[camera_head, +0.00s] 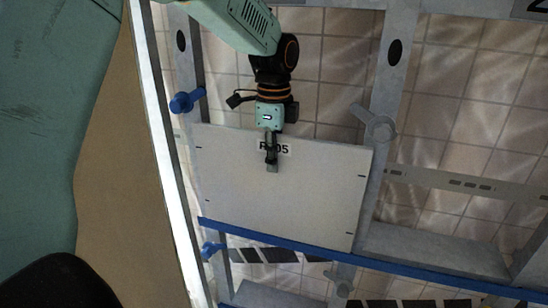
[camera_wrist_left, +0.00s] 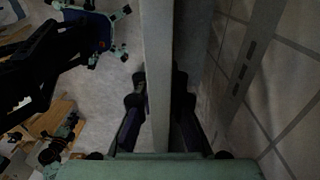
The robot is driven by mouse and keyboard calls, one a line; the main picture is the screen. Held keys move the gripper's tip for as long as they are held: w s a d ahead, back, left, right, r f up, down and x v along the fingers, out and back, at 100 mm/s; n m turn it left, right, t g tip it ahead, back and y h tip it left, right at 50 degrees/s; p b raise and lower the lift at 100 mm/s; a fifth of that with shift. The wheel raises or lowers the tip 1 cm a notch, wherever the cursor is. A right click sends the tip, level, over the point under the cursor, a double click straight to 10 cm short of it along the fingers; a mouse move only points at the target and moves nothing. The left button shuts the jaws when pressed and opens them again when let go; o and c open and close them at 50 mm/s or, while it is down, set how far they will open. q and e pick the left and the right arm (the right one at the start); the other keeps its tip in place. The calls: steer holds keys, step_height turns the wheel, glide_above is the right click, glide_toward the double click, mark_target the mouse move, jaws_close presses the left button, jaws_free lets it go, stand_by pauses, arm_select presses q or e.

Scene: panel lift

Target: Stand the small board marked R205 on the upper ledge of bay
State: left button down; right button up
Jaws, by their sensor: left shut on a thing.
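The small board (camera_head: 285,205) is a pale grey panel with a printed label near its top edge. A finger covers part of the label, leaving an R and 05 readable. My left gripper (camera_head: 271,158) is shut on the board's upper edge. In the left wrist view the board (camera_wrist_left: 158,60) shows edge-on between the two fingers (camera_wrist_left: 157,100). The board's lower edge meets the blue lip of a ledge (camera_head: 430,272) in the head view; whether its weight rests there I cannot tell. My right gripper is in neither view.
Grey uprights (camera_head: 391,70) flank the board on both sides. A blue knob (camera_head: 187,102) is on the left upright and a grey knob (camera_head: 375,124) on the right one. A slotted rail (camera_head: 465,186) runs off to the right. A tiled wall (camera_head: 335,60) lies behind.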

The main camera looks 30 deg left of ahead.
arm_select(q)
steer(key=shift+r, duration=0.1)
steer(key=c, duration=1.3)
jaws_free()
steer(key=shift+s+d, duration=0.1)
steer(key=shift+r, duration=0.65)
steer(key=shift+r, duration=0.8)
steer(key=shift+r, duration=0.1)
